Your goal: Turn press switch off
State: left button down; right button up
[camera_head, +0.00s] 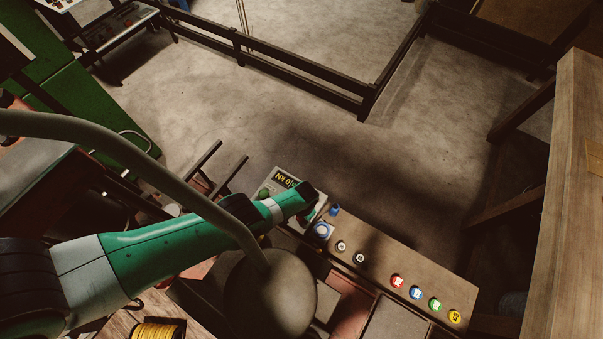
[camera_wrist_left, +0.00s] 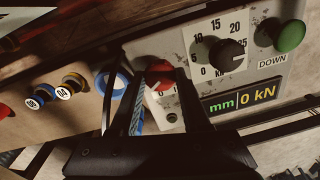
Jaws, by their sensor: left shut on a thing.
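The red press switch (camera_wrist_left: 159,72) is a rotary knob with a white pointer on the grey control panel (camera_wrist_left: 196,52), beside small position marks. My left gripper (camera_wrist_left: 158,82) is shut on this red switch, with one finger on each side of it. In the head view my green left arm reaches across to the panel, and the left gripper (camera_head: 316,207) is at its near end. The switch is hidden there behind the arm and gripper. My right gripper is in neither view.
Close by are a black dial (camera_wrist_left: 233,53), a green DOWN button (camera_wrist_left: 289,36), a display reading 0 kN (camera_wrist_left: 243,100) and a blue ring (camera_wrist_left: 112,84). Coloured buttons, one of them red (camera_head: 397,281), line the console. A wooden bench (camera_head: 565,220) stands at the right.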

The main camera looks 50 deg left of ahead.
pick_arm(q)
jog(key=shift+n, duration=1.1)
jog(key=shift+c, duration=1.9)
grip_release()
jog(key=shift+r, duration=0.1)
